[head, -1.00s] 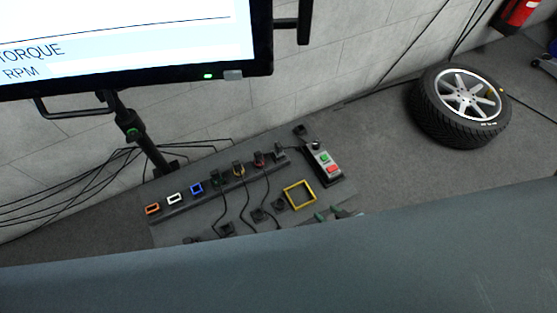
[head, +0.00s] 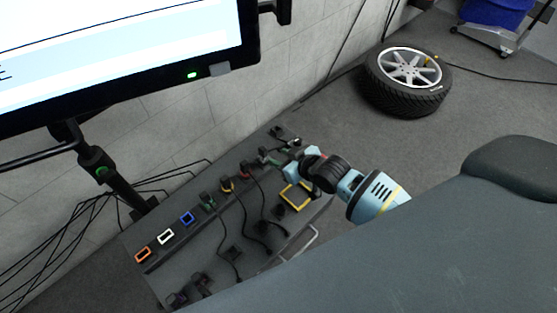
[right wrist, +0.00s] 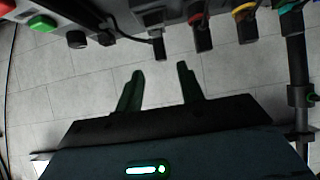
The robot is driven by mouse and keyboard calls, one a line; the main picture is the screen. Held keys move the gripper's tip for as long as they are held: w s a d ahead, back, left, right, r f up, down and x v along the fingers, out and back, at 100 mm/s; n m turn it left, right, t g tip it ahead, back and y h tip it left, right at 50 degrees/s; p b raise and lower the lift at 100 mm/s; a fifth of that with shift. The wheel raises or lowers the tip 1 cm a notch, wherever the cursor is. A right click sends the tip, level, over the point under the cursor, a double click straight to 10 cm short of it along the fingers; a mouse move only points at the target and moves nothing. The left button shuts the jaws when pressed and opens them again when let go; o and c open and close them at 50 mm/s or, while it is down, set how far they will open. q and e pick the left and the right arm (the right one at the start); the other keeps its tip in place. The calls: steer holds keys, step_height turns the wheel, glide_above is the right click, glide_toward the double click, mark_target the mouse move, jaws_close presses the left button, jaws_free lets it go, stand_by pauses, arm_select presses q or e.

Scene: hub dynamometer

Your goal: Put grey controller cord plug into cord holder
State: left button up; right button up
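The grey controller cord plug (right wrist: 158,42) stands in the panel row in the right wrist view, ahead of my fingers and apart from them. In the head view the grey plug (head: 264,156) is at the right end of the row. My right gripper (right wrist: 158,86) has its two green fingers spread, with nothing between them. In the head view my right gripper (head: 282,160) hovers over the panel's right part, and its arm hides some of it. Small dark holders, one of them this holder (head: 280,212), sit along the panel's front; I cannot tell which is the cord holder meant. My left gripper is not in view.
Red (right wrist: 202,36) and yellow (right wrist: 244,24) plugs stand right of the grey one. A button box (right wrist: 40,18) is on the left. Orange (head: 143,254), white and blue frames line the panel. A yellow frame (head: 290,200) lies near my arm. A wheel (head: 408,82) lies behind.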

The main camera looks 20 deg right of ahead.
mark_target(266, 152)
steer(key=b+x, duration=0.5)
steer(key=x, duration=0.1)
steer(key=shift+s+f+b, duration=0.15)
steer(key=shift+b, duration=0.25)
steer(key=shift+b+x, duration=1)
steer(key=shift+x, duration=0.55)
steer(key=c, duration=0.6)
jaws_close()
steer(key=shift+r, duration=0.3)
